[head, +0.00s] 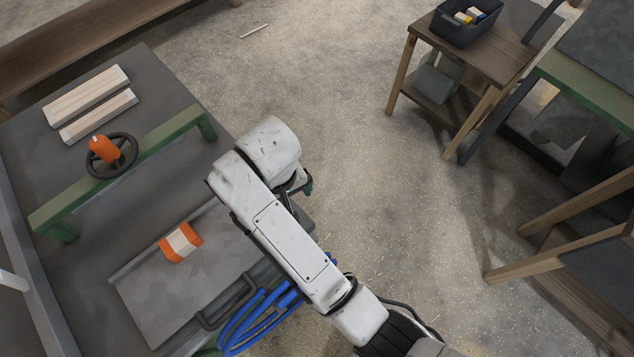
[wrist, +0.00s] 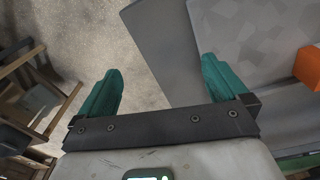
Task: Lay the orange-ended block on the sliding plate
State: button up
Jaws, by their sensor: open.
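The orange-ended block (head: 181,242), with a pale middle band, lies on the grey sliding plate (head: 165,311) near its upper left edge in the head view. Its orange end (wrist: 308,68) shows at the right edge of the wrist view, beside the plate's mottled surface (wrist: 250,40). My gripper (wrist: 163,85) is open, with two teal fingers apart and nothing between them. It is clear of the block, off to one side of it. In the head view my arm hides most of the gripper; only a bit of teal shows.
A green bar (head: 130,167) spans the bench above the plate, with a dark handwheel (head: 128,150) on it. Two pale wood strips (head: 85,95) lie behind. Blue hoses (head: 250,318) hang by the plate's handle. A side table (head: 500,55) holds a dark bin (head: 455,32). Floor between is open.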

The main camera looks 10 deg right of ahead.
jog(key=s+d+f+m, duration=0.15)
jog(key=s+d, duration=0.25)
jog(key=d, duration=0.5)
jog(key=s+d+f+m, duration=0.1)
jog(key=s+d+f, duration=0.2)
jog(key=d, duration=0.6)
jog(key=s+d+r+m, duration=0.1)
jog(key=s+d+m, duration=0.1)
jog(key=s+d, duration=0.8)
jog(key=s, duration=0.5)
jog(key=shift+s+r+t, duration=0.15)
jog(key=shift+r+t, duration=0.1)
jog(key=shift+t, duration=0.05)
jog(key=shift+d, duration=0.1)
